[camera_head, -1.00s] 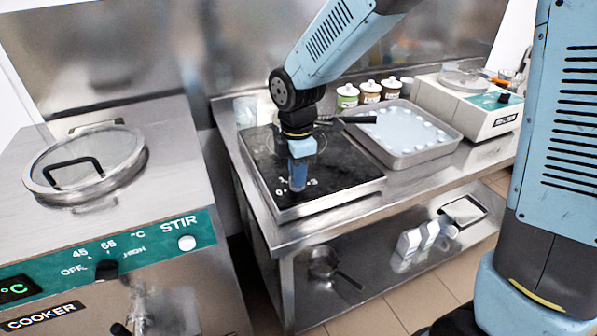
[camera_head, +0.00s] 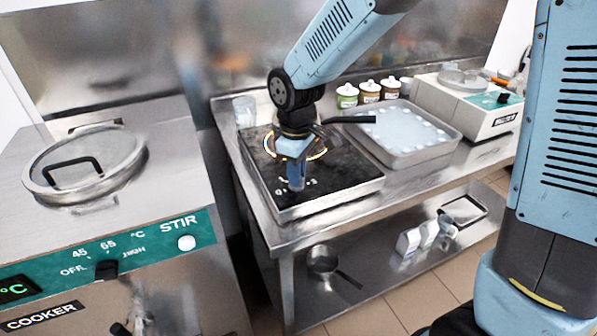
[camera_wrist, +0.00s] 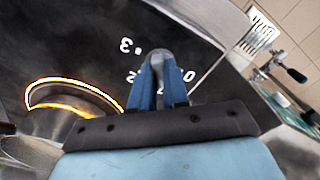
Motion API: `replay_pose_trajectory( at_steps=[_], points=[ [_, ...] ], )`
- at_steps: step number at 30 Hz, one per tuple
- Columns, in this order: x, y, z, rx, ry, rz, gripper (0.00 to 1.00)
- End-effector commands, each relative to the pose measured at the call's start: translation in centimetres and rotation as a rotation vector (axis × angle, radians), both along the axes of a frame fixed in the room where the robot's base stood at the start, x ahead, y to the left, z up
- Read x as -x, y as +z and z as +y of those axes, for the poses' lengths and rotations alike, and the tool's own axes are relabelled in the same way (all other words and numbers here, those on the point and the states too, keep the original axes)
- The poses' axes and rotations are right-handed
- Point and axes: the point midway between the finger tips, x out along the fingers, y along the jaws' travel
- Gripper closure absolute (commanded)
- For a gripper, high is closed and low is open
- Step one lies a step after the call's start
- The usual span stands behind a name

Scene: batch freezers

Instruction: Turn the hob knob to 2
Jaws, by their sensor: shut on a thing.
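The black hob (camera_head: 350,182) lies on the steel counter, with white numerals on its front part. In the wrist view, the hob surface (camera_wrist: 75,45) shows a "3" and other figures partly covered by my fingers. My gripper (camera_head: 296,184) points down at the hob's front. Its blue fingers (camera_wrist: 158,82) are shut on the grey rounded hob knob (camera_wrist: 158,56). The knob's pointer is hidden, so I cannot tell its setting. An orange ring (camera_head: 322,153) glows on the hob behind my gripper; this glowing ring (camera_wrist: 75,82) also shows in the wrist view.
A dark handle (camera_head: 347,119) sticks out behind my wrist; what it belongs to is mostly hidden. A steel tray (camera_head: 440,152) stands right of the hob, with several lidded jars (camera_head: 369,91) behind. The cooker (camera_head: 165,262) stands left across a gap.

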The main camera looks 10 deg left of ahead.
Motion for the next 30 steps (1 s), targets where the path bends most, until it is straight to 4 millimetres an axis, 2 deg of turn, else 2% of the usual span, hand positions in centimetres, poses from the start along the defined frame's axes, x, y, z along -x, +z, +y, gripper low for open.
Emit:
replay_pose_trajectory(
  at_steps=[1,30],
  points=[
    [-0.43,0.28,0.21,-0.009,-0.044,-0.011,1.00],
    [-0.39,0.22,0.10,-0.008,-0.945,-0.007,1.00]
  ],
)
